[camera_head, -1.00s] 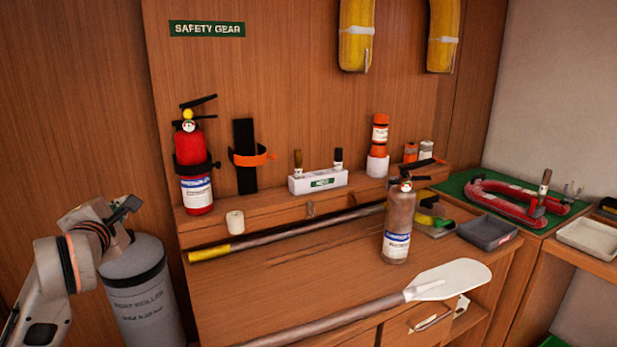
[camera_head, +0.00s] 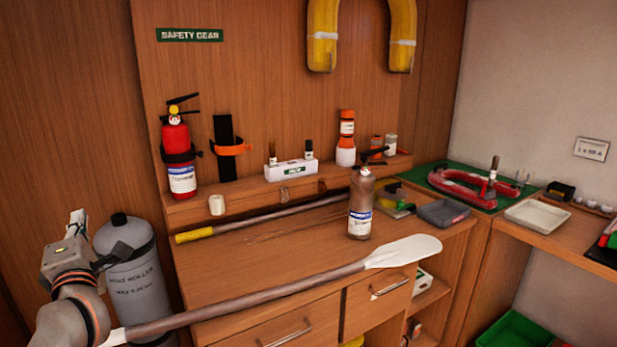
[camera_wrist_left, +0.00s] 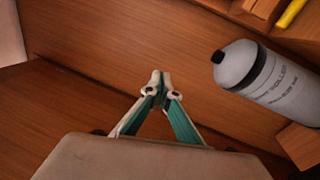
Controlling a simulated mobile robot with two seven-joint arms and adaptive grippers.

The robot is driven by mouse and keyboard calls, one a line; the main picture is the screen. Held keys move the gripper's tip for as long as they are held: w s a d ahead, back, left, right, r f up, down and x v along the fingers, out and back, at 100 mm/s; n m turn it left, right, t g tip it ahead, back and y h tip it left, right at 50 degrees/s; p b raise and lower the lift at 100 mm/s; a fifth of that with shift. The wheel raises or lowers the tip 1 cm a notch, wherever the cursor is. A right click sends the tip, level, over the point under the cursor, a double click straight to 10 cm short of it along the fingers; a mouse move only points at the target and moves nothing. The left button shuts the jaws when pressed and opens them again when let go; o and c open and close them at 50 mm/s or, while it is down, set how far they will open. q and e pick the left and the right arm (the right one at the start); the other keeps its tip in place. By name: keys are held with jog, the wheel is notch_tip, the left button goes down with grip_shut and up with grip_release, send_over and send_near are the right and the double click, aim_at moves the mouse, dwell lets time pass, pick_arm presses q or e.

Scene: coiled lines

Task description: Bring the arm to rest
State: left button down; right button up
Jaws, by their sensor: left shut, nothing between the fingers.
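My left arm comes in at the lower left of the head view. Its gripper (camera_head: 112,256) is beside the grey cylinder (camera_head: 135,275), in front of the wooden wall. In the left wrist view the fingers of the left gripper (camera_wrist_left: 159,88) meet at their tips, with nothing between them. The grey cylinder (camera_wrist_left: 265,75) also shows there, to the right of the fingers and apart from them. My right gripper is in neither view.
A paddle (camera_head: 260,300) lies along the front of the bench, its handle reaching toward my left arm. A worn extinguisher (camera_head: 360,205) stands on the bench. A red extinguisher (camera_head: 177,160) is in a wall bracket. A green crate (camera_head: 515,340) is low at right.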

pick_arm(q)
jog(key=s+d+f+m+t+h, duration=0.1)
jog(key=s+d+f+m+h, duration=0.2)
jog(key=d+f+m+h, duration=0.35)
jog(key=s+d+f+m+t+h, duration=0.1)
jog(key=s+d+f+m+h, duration=0.2)
jog(key=d+f+m, duration=0.6)
jog(key=s+d+f+m+t+h, duration=0.1)
jog(key=s+d+f+m+h, duration=0.2)
jog(key=d+f+m+h, duration=0.35)
jog(key=s+d+f+m+g, duration=0.1)
jog(key=s+f+m+g, duration=0.2)
jog(key=f, duration=0.6)
jog(key=s+d+f+m+g+y, duration=0.1)
jog(key=s+d+f+m+g, duration=0.1)
jog(key=s+f, duration=0.6)
jog(key=s+d+f+m+g+y, duration=0.1)
jog(key=s+d+f+m+g, duration=0.1)
jog(key=s+f, duration=0.4)
notch_tip(320, 180, down, 5)
jog(key=shift+d+r+m+g, duration=0.1)
jog(key=shift+d+m+g, duration=0.05)
jog(key=shift+m+g, duration=0.85)
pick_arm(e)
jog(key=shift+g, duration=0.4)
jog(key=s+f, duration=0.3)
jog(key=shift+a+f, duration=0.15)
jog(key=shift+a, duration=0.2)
